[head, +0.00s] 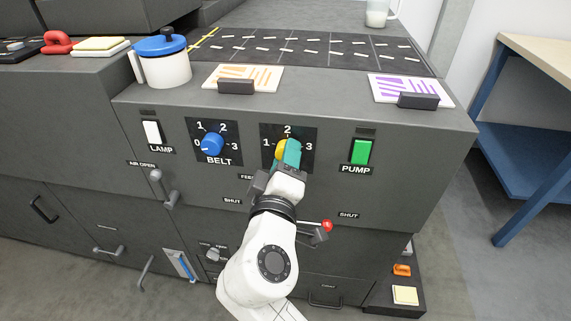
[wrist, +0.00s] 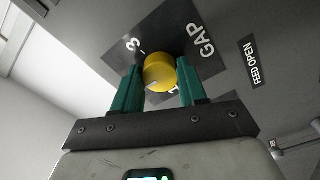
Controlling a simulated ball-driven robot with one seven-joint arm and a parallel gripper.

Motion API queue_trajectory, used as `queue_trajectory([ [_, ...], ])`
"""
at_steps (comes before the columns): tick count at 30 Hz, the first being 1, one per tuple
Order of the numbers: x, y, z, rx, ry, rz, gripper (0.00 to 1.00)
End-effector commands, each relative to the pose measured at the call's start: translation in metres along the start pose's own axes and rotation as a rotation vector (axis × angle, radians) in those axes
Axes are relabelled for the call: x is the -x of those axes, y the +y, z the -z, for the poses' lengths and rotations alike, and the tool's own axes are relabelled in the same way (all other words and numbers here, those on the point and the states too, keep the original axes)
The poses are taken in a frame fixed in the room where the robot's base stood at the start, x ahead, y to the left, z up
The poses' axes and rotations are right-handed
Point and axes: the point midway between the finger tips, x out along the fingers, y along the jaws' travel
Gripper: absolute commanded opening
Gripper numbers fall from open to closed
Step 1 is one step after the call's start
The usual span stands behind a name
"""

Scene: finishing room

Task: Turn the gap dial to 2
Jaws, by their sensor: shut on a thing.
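The gap dial is a yellow round knob (head: 280,149) on a black plate marked 1 at left, 2 on top and 3 at right. My gripper (head: 290,154) has its green fingers at the knob and hides part of it in the head view. In the wrist view the fingers close on both sides of the yellow knob (wrist: 160,72). The knob's pale pointer mark faces lower left there, roughly away from the GAP lettering, which is the side of the 2. The 2 is hidden in that view, so I cannot tell whether the mark lines up exactly.
The blue BELT dial (head: 212,144) is left of the gap dial, and the green PUMP switch (head: 361,151) is right. A red-tipped lever (head: 325,227) stands close to my wrist. Grey lever (head: 168,190) is lower left. A blue-lidded pot (head: 163,66) and cards stand above.

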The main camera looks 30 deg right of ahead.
Motion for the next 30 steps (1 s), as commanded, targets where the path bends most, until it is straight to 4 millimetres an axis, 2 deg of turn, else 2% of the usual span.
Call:
queue_trajectory([
  [14, -0.0001, -0.0018, -0.0019, -0.012, -0.005, 0.003, 0.11],
  [15, -0.0001, -0.0018, -0.0019, -0.012, -0.005, 0.003, 0.43],
  [23, -0.0001, -0.001, -0.001, -0.012, -0.003, 0.001, 0.67],
  [30, 0.0007, -0.0006, -0.0005, -0.013, -0.002, 0.001, 0.67],
])
